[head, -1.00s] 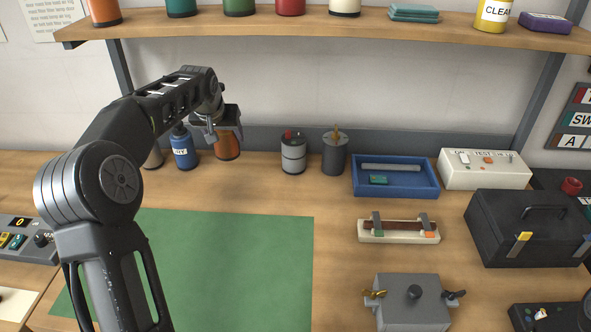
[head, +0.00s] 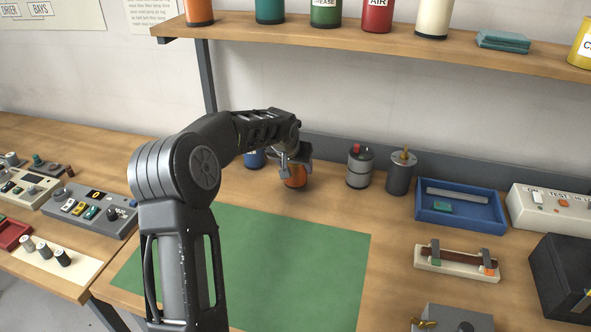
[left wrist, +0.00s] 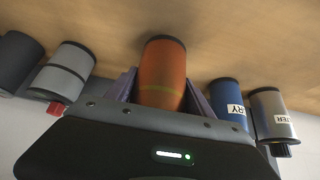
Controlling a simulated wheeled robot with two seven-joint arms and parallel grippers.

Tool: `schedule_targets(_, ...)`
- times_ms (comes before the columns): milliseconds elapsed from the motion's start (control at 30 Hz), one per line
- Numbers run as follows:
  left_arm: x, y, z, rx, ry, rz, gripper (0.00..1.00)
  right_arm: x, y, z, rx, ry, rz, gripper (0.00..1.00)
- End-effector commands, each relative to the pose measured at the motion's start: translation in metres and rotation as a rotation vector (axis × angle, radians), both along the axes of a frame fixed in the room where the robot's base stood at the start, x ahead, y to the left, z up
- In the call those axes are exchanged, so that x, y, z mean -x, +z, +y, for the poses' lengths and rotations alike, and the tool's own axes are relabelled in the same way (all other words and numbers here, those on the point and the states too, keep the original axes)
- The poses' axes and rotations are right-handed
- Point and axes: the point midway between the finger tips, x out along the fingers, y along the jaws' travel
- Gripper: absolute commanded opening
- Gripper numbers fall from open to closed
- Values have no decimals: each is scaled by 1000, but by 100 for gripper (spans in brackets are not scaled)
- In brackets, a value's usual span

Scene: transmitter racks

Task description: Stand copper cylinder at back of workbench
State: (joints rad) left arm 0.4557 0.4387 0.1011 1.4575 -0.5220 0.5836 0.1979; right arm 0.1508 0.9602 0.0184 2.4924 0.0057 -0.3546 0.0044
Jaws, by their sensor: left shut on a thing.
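The copper cylinder (head: 295,179) is orange-brown with a dark end. My left gripper (head: 294,166) is shut on it near the back of the workbench (head: 390,215). The left wrist view shows the cylinder (left wrist: 162,75) between the two fingers, with its dark end towards the wood. It looks upright; I cannot tell whether it touches the bench. The gripper hides its upper part in the head view. My right gripper is not in view.
A blue bottle (head: 254,158) stands left of the cylinder, partly hidden by my arm. A grey canister (head: 360,170) and a dark canister (head: 401,175) stand to its right. A blue tray (head: 460,219) lies further right. The green mat (head: 290,260) in front is clear.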

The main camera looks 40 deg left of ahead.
Motion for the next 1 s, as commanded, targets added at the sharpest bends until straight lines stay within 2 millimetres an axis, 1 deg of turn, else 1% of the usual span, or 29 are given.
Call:
schedule_targets(33,0,-6,0,0,-1,2,0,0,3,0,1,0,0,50)
schedule_targets(133,0,-15,0,0,-1,-1,0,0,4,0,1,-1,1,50)
schedule_targets(400,-1,-17,0,-2,-1,-3,0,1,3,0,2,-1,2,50)
schedule_targets(533,-1,-22,0,-2,-1,-3,0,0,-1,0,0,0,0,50)
schedule_targets(567,0,-21,0,-1,-1,0,63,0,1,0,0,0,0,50)
schedule_targets(800,0,-21,0,0,-1,1,83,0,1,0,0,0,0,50)
schedule_targets(1000,0,-21,0,0,-1,1,83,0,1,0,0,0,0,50)
